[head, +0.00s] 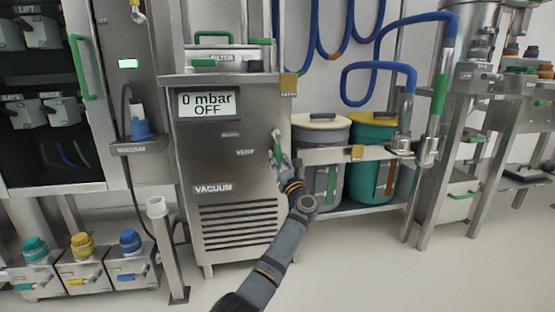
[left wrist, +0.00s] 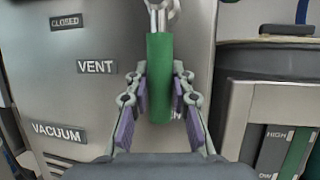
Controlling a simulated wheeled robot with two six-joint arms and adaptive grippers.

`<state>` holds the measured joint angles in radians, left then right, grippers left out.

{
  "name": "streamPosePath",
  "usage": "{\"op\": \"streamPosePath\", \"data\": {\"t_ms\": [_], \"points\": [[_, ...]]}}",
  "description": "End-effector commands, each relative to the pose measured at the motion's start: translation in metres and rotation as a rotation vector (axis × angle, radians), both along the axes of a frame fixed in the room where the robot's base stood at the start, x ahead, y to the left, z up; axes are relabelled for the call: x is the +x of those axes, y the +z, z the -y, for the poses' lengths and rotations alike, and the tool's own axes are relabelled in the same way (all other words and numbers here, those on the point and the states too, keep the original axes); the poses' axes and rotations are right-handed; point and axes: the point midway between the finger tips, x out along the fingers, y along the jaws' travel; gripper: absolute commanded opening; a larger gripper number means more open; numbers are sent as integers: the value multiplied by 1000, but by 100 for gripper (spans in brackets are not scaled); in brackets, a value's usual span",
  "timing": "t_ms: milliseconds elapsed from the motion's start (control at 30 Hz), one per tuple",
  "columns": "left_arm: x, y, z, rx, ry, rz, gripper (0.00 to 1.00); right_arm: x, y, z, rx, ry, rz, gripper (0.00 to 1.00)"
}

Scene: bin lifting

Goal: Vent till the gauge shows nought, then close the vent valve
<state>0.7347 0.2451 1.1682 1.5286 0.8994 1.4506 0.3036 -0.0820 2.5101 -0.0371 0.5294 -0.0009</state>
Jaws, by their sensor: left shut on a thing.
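The vacuum unit (head: 235,160) is a steel cabinet. Its gauge display (head: 207,104) reads "0 mbar" and "OFF". The vent valve's green handle (head: 277,148) is on the right part of its front, beside the VENT label (head: 245,152). In the left wrist view the green handle (left wrist: 160,78) hangs straight down from its metal pivot, with a CLOSED label (left wrist: 66,22) up and left of it. My left gripper (head: 281,163) is shut on the handle, its purple pads (left wrist: 158,100) on either side. My right gripper is not in view.
Two lidded bins, one cream-topped (head: 321,122) and one teal (head: 371,132), stand right of the cabinet behind a rail. Blue hoses (head: 378,70) hang above them. A grey post (head: 168,245) stands left of the cabinet. The floor in front is clear.

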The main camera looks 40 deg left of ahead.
Motion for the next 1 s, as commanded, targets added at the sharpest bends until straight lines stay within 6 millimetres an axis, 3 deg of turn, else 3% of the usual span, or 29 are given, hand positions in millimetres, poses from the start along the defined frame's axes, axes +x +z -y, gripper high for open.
{"op": "streamPosePath", "data": {"t_ms": [67, 100, 233, 567, 1000], "points": [[1, -2, 1, -4, -5, -1, 0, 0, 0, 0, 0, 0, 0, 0], [1, -2, 1, -4, -5, -1, 27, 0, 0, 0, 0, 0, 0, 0], [1, -1, 1, -3, -4, -1, 45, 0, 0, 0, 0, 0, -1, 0], [-1, -1, 3, -1, -3, -1, 46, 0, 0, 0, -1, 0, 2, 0], [-31, -28, 59, -2, -4, 0, 46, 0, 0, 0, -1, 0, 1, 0]]}}
